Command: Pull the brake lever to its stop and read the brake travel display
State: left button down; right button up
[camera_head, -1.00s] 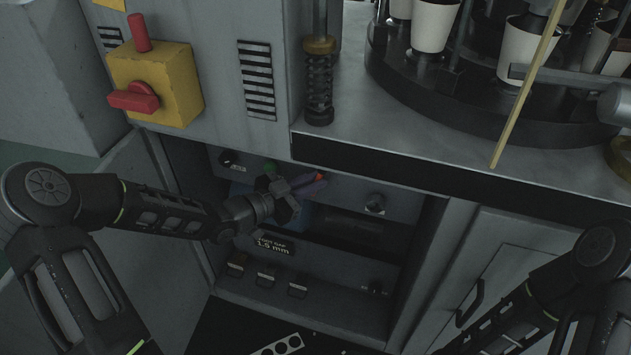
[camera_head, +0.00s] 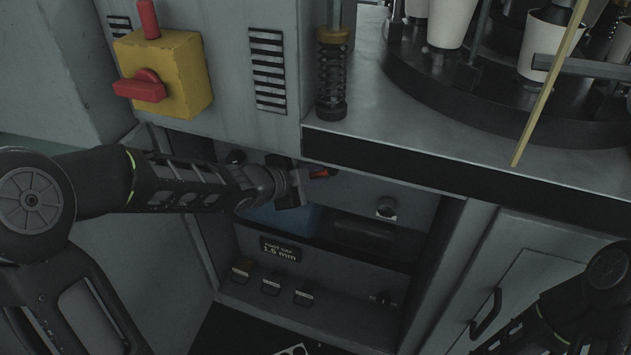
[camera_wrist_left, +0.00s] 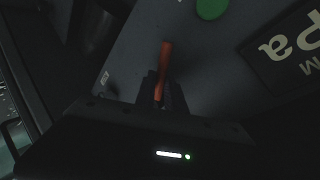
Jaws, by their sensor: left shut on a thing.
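The brake lever is a red-tipped handle (camera_head: 319,173) in the open recess under the worktop. My left gripper (camera_head: 304,182) is at it, coming from the left. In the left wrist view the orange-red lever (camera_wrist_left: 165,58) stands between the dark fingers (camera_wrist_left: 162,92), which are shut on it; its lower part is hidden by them. A small black display (camera_head: 280,249) below shows a label and about 1.6 mm, the last digit hard to read. The wrist view shows part of another dark display (camera_wrist_left: 288,46) with the letters M and pa. My right gripper is out of view.
A yellow box with a red rotary switch (camera_head: 140,86) is at upper left. The worktop edge (camera_head: 450,180) overhangs the recess. A green button (camera_wrist_left: 211,8) is near the lever.

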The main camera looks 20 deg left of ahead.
pick_arm(q)
jog(key=shift+w+a+r, duration=0.1)
jog(key=shift+w+r, duration=0.05)
jog(key=shift+r, duration=0.1)
jog(key=c, duration=1.4)
grip_release()
jog(key=shift+f, duration=0.1)
jog(key=shift+c, duration=0.2)
jog(key=s+a+p, duration=0.2)
jog(key=s+a, duration=0.2)
jog(key=s, duration=0.8)
jog(key=shift+s+a+r+p, duration=0.2)
jog(key=shift+a+r+p, duration=0.1)
jog(key=shift+a+p, duration=0.1)
